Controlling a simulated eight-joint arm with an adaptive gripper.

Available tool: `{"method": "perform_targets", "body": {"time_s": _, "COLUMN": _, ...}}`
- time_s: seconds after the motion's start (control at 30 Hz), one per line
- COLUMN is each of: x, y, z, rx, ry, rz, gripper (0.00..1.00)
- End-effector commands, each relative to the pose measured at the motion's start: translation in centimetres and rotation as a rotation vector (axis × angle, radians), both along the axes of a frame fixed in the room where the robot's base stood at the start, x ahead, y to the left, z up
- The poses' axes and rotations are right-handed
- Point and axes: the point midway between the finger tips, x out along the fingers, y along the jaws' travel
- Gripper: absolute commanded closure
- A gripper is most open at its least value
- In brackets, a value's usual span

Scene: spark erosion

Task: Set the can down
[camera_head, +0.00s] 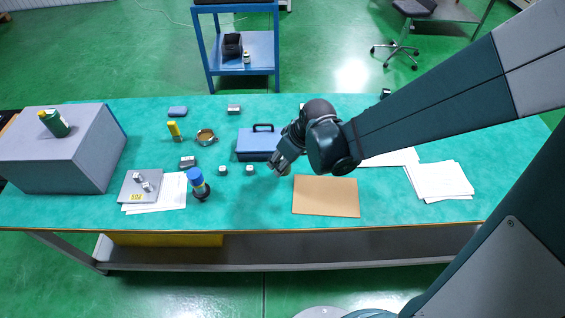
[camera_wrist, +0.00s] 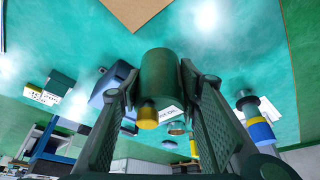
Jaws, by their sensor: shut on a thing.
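A dark green can with a yellow cap (camera_wrist: 160,75) is between the fingers of my gripper (camera_wrist: 158,95) in the wrist view. The fingers are shut on its sides. That view is upside down, so the cap points up and the can looks about upright. In the head view my gripper (camera_head: 279,165) is over the table, just left of the brown board, and mostly hides the can. I cannot tell whether the can touches the table.
The brown board (camera_head: 325,196) lies to the right, a blue toolbox (camera_head: 254,145) behind. Small metal blocks (camera_head: 249,170) and a blue-topped bottle (camera_head: 198,183) stand left. A grey box (camera_head: 62,155) bears another green bottle (camera_head: 55,123). The teal table (camera_head: 255,205) is clear in front.

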Motion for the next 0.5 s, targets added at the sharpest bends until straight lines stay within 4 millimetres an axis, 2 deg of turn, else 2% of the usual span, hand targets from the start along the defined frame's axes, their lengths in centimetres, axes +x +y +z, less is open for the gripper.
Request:
{"method": "perform_targets", "body": {"time_s": 0.03, "x": 0.0, "y": 0.0, "z": -0.8, "rx": 0.000, "ry": 0.000, "rz": 0.000, "gripper": 0.82}}
{"method": "perform_targets", "body": {"time_s": 0.2, "x": 0.0, "y": 0.0, "z": -2.1, "rx": 0.000, "ry": 0.000, "rz": 0.000, "gripper": 0.82}}
{"method": "perform_targets", "body": {"time_s": 0.5, "x": 0.0, "y": 0.0, "z": -2.3, "rx": 0.000, "ry": 0.000, "rz": 0.000, "gripper": 0.82}}
